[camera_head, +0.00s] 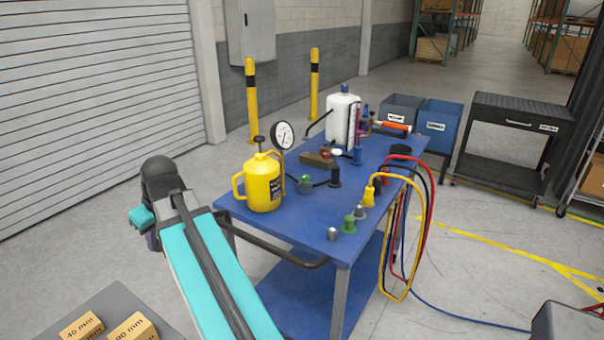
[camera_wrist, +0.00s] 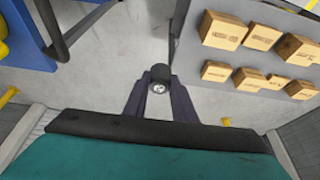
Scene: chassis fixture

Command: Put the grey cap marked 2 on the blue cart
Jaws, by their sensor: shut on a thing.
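My gripper (camera_wrist: 160,84) is shut on a small dark grey cap (camera_wrist: 160,71) in the wrist view. A pale round spot shows on the cap between the fingers, but its marking is too small to read. The cap is held over the grey floor, between the cart's edge and a grey board. The blue cart (camera_head: 305,222) stands in the middle of the head view; its corner also shows at the upper left of the wrist view (camera_wrist: 22,42). In the head view the arm's end hides most of the gripper and the cap.
On the cart stand a yellow jug (camera_head: 262,184), a gauge (camera_head: 282,134), a white bottle (camera_head: 342,116), grey caps (camera_head: 332,234) and a green cap (camera_head: 349,225). Coloured hoses hang off its right side. The grey board (camera_wrist: 195,60) carries several wooden blocks (camera_wrist: 222,30). The cart's front left top has free room.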

